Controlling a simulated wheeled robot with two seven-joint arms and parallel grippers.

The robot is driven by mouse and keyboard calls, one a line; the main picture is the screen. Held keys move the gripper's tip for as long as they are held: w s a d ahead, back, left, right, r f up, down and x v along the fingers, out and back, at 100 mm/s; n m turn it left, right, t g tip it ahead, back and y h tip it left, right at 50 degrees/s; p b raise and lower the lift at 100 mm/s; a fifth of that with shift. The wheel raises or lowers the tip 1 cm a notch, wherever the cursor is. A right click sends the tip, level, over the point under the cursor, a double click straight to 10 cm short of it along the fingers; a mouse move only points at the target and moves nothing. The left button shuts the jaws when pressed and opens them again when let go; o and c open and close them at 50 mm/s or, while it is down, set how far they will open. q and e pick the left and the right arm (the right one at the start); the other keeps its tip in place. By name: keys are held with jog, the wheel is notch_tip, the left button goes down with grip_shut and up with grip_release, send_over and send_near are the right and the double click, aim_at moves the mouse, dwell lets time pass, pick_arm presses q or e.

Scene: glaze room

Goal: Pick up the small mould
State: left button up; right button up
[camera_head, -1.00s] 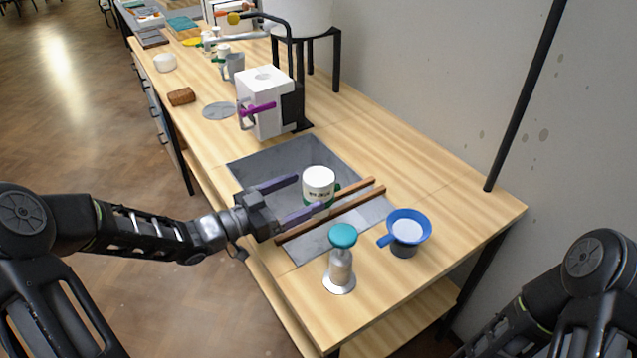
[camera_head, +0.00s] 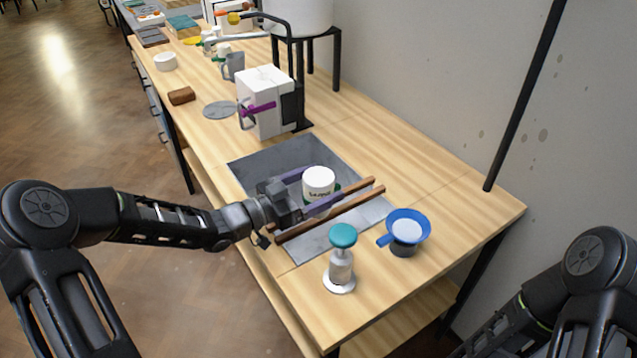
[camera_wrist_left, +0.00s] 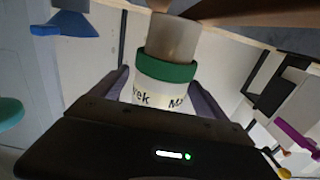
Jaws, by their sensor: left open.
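The small mould (camera_head: 318,181), which I take to be the white round piece with dark lettering and a green band, stands at the grey recessed panel, behind two wooden rails. My left gripper (camera_head: 320,185) is open, with its purple fingers on either side of the mould. In the left wrist view the mould (camera_wrist_left: 160,92) sits between the two fingers, with a greyish cylinder (camera_wrist_left: 172,40) beyond its green band. I cannot tell whether the fingers touch it. My right gripper is out of view.
Two wooden rails (camera_head: 345,208) cross the grey panel (camera_head: 262,165) just in front of the mould. A teal-topped metal tool (camera_head: 341,268) and a blue funnel-like cup (camera_head: 408,228) stand nearby. A white block with a purple clamp (camera_head: 262,88) stands behind.

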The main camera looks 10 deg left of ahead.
pick_arm(q)
jog(key=shift+c, duration=0.5)
jog(key=shift+r, duration=0.1)
jog(key=c, duration=1.7)
